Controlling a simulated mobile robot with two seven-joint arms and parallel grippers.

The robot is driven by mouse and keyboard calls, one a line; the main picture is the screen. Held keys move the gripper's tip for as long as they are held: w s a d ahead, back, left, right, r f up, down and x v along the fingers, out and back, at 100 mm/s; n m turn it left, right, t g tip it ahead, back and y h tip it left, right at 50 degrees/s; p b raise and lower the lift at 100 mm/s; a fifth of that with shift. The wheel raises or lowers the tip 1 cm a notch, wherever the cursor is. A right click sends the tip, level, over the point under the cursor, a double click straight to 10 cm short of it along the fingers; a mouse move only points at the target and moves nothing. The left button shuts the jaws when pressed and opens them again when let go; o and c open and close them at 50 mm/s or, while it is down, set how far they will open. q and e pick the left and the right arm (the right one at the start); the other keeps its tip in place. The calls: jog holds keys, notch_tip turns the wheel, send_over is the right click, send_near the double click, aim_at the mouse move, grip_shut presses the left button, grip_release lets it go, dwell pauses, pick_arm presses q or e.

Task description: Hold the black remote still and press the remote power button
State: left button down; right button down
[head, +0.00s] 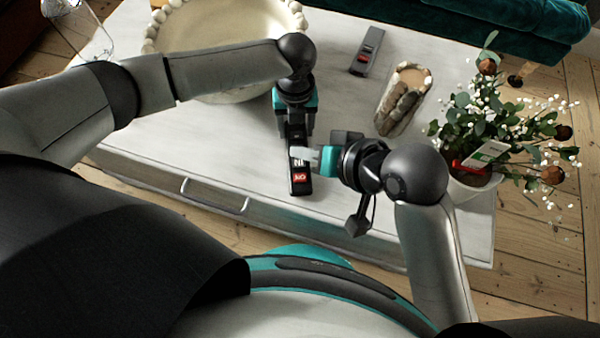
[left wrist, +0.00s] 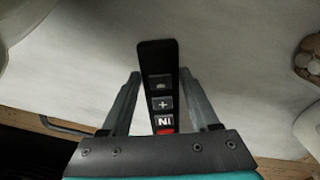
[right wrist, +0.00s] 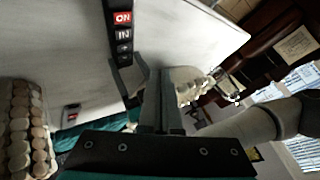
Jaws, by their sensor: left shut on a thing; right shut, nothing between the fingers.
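My left gripper (head: 294,130) is shut on the remote's far part. In the left wrist view the remote (left wrist: 157,65) runs between the two fingers. My right gripper (head: 304,155) is shut and empty at the remote's right side, with its tips by the IN button. In the right wrist view the remote (right wrist: 121,40) is just beyond the closed fingers (right wrist: 158,85); contact cannot be told.
A grey remote with a red button (head: 367,50) lies farther back on the white table (head: 240,150). A large beaded bowl (head: 215,25) stands at the back left. A potted plant (head: 485,140) stands at the right.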

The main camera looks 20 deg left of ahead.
aim_at(303, 183)
jog(key=shift+f, duration=4.4)
jog(key=shift+f, duration=0.45)
jog(key=shift+f, duration=0.4)
jog(key=shift+r, duration=0.85)
jog(key=shift+r, duration=2.5)
